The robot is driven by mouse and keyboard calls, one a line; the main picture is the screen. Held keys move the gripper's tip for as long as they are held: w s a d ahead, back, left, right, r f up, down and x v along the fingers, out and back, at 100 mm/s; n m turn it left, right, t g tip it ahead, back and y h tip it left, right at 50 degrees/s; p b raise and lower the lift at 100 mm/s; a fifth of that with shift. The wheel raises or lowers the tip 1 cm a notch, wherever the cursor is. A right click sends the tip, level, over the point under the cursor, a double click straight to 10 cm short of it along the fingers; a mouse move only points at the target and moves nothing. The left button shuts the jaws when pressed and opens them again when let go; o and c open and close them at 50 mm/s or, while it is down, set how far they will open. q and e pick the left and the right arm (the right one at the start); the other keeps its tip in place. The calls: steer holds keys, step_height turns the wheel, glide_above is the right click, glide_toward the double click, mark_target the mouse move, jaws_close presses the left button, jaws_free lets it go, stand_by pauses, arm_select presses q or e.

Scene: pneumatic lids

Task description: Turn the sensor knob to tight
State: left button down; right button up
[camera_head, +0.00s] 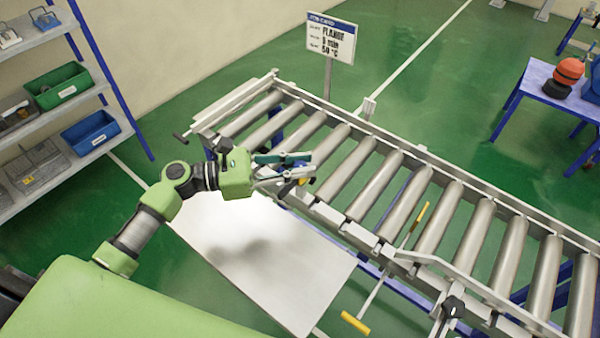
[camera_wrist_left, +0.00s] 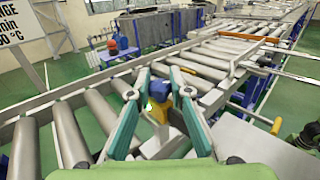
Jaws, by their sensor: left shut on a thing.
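The sensor (camera_head: 302,179) is a small blue and yellow device at the near edge of the roller conveyor, with its blue knob (camera_wrist_left: 160,90) on top. A small green light shows beside the knob in the left wrist view. My left gripper (camera_head: 308,165) reaches in from the left with its teal fingers on both sides of the knob, shut on it. The fingers hide parts of the sensor. I cannot read the knob's position or any marking. My right gripper is in neither view.
The roller conveyor (camera_head: 378,186) runs diagonally beyond the gripper. A pale flat panel (camera_head: 255,262) lies below the arm. A yellow-handled T-bar (camera_head: 355,323) leans by the conveyor. A sign (camera_head: 331,38) stands behind, shelves at left, and a blue-legged table (camera_head: 548,82) at right.

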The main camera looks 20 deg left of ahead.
mark_target(295, 162)
arm_select(q)
steer(key=m+g+h+b, duration=0.1)
steer(key=m+g+b, duration=0.1)
steer(key=g, duration=0.2)
steer(key=m+g+h+b, duration=0.1)
steer(key=m+g+b, duration=0.2)
steer(key=g, duration=0.1)
steer(key=shift+w+f, duration=0.15)
steer(key=shift+m+g+y+b, duration=0.4)
steer(key=shift+m+g+b, duration=1.4)
steer(key=shift+g, duration=1.1)
steer(key=c, duration=1.8)
jaws_free()
steer(key=shift+d, duration=0.1)
steer(key=shift+v, duration=3.75)
